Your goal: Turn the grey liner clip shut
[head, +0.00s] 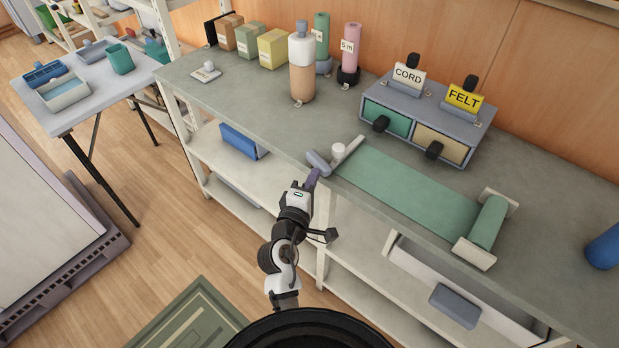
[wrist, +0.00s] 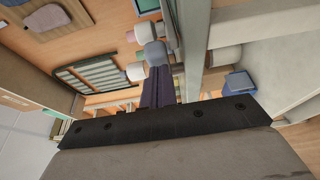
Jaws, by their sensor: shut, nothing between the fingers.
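The grey liner clip (head: 318,161) is a short blue-grey lever at the left end of the green liner (head: 410,188), by the bench's front edge. Beside it are a pale bar (head: 349,150) and a white round knob (head: 338,150). My gripper (head: 313,177) is just in front of the clip, at the bench edge, its purple-grey fingers shut and empty. In the wrist view the shut fingers (wrist: 158,85) point at the clip's blue-grey end (wrist: 155,52), with a white knob (wrist: 136,71) beside it. I cannot tell whether the fingertips touch the clip.
The liner runs to a green roll (head: 488,222) in a pale holder on the right. A drawer box (head: 418,130) with CORD and FELT labels stands behind. A tan bottle (head: 302,82) stands back left. Shelves (head: 225,170) lie under the bench. The bench top left of the clip is clear.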

